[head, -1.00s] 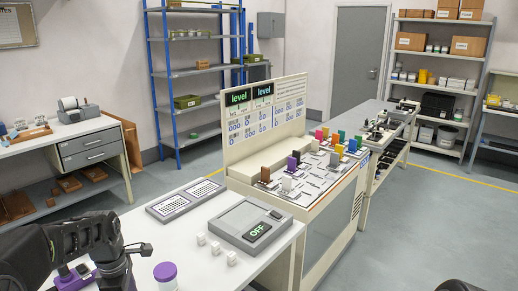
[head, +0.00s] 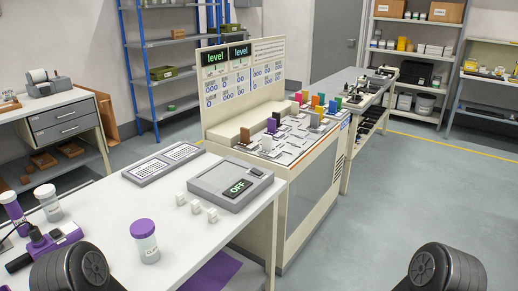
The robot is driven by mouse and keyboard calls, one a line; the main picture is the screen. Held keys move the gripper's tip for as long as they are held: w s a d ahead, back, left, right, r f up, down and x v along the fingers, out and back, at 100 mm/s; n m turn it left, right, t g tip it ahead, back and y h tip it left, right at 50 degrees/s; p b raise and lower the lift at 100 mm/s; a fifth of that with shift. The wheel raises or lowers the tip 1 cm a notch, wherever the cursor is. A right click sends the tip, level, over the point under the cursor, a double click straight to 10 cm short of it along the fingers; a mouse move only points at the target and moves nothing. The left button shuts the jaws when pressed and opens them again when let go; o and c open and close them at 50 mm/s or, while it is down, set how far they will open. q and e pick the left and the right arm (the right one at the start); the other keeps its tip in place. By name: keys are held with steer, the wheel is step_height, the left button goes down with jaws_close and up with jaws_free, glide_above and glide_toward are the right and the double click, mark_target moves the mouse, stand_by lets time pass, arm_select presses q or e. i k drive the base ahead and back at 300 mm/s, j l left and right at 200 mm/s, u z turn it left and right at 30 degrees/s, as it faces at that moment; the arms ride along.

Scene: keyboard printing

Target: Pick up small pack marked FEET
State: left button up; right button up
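Three small white blocks stand in a row on the white table: a left one (head: 181,199), a middle one (head: 195,207) and a right one (head: 212,215). They are in front of a grey device (head: 215,180) whose display reads OFF. No FEET marking is legible on any of them or elsewhere. Only rounded black parts of my arms show at the bottom left and bottom right. Neither gripper's fingers are in view.
A purple-lidded jar (head: 145,242) stands at the table's front. A console (head: 240,125) with coloured blocks stands beyond. Floor at right is clear.

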mark_target(212, 215)
steer(key=i+l, duration=0.35)
steer(key=l, duration=0.15)
steer(key=i+l, duration=0.35)
steer(key=l, duration=0.15)
